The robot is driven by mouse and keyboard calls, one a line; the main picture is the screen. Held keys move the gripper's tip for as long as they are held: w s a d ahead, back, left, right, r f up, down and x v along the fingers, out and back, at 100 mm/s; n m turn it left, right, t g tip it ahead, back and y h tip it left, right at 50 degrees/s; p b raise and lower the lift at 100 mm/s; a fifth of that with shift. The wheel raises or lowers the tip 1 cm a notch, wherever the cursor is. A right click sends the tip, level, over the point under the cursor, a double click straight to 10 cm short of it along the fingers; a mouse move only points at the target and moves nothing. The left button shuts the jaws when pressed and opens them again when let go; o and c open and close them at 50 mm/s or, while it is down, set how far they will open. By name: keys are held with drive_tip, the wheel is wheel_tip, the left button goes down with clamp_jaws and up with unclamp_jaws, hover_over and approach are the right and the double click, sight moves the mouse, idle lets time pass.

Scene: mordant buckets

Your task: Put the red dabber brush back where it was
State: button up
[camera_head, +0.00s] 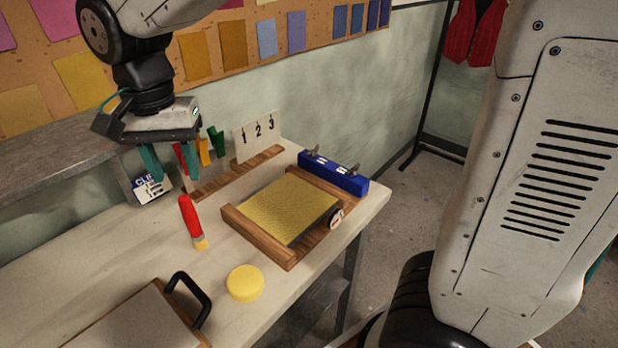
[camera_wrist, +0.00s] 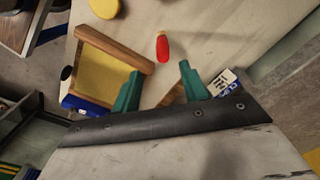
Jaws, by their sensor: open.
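The red dabber brush (camera_head: 190,220) has a red handle and a yellowish tip. In the head view it is on the pale worktop, left of the wooden frame with the yellow pad (camera_head: 285,208). My gripper (camera_head: 170,166) is open and empty, with teal fingers, above the back of the worktop. In the wrist view its fingers (camera_wrist: 160,70) are spread apart, with the brush apart from them.
A wooden rack (camera_head: 240,170) holds a card numbered 1, 2, 3; colored clips stand near it. A box with "CLIP" lettering (camera_head: 152,188) is near my fingers. A blue block (camera_head: 335,175), yellow disc (camera_head: 245,283) and black-handled board (camera_head: 135,325) are around. Bare worktop surrounds the brush.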

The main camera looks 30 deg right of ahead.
drive_tip(key=s+d+n+t, duration=0.1)
drive_tip(key=s+d+n, duration=0.4)
drive_tip(key=s+d, duration=1.4)
drive_tip(key=shift+d+f+n, duration=0.3)
drive_tip(key=shift+d+f, duration=0.05)
drive_tip(key=shift+d, duration=0.4)
drive_tip(key=shift+s, duration=0.1)
